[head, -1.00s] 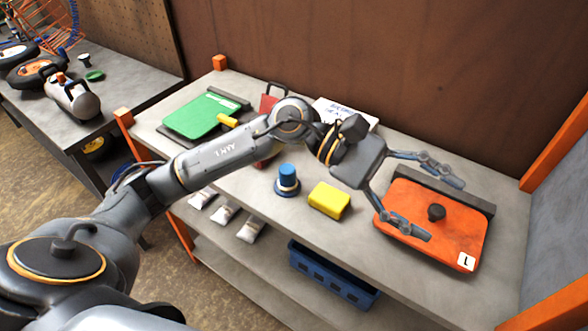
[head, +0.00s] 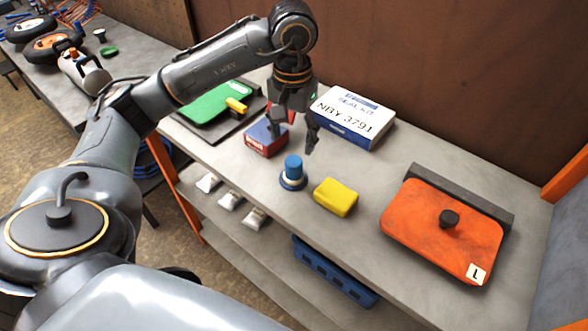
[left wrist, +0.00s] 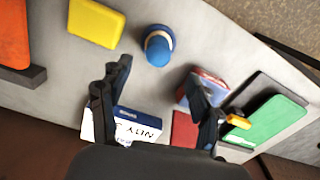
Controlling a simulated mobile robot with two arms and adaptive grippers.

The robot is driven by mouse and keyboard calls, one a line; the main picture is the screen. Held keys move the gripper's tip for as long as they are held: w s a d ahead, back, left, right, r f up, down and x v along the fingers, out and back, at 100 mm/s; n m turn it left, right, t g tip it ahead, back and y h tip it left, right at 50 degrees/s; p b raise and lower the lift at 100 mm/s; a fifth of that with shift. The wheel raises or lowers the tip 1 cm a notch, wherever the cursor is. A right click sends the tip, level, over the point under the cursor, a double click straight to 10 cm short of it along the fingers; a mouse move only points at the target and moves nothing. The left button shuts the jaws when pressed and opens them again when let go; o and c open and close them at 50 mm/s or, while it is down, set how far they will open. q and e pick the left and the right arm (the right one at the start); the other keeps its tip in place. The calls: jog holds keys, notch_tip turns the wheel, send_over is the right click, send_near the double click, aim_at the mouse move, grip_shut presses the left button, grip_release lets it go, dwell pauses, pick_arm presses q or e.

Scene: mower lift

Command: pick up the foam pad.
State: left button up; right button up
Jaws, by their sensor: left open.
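A yellow block with rounded edges, which looks like the foam pad (head: 335,196), lies flat on the grey bench top, between the blue-topped knob and the orange panel. It also shows at the top of the left wrist view (left wrist: 96,22). My left gripper (head: 291,140) points down with its fingers apart and nothing between them. It is above the bench, behind and to the left of the yellow block and clear of it. In the left wrist view my left gripper (left wrist: 158,72) has the block beyond its left finger. My right gripper is not in view.
A blue-topped knob (head: 293,170) stands beside the block. An orange panel (head: 440,235) lies to the right. A red-and-blue box (head: 262,140), a white-and-blue seal kit box (head: 352,115) and a green panel (head: 208,102) are near the gripper. Bare bench lies behind the block.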

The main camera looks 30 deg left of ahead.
aim_at(294, 160)
pick_arm(q)
notch_tip(294, 160, down, 3)
jog(key=shift+p, duration=0.3)
jog(key=shift+f+p, duration=0.5)
notch_tip(294, 160, down, 4)
jog(key=shift+d+r+p, duration=0.1)
jog(key=shift+r+p, duration=0.1)
jog(key=shift+p, duration=0.6)
jog(key=shift+f, duration=0.35)
jog(key=c, duration=1.3)
jog(key=shift+w+r, duration=0.1)
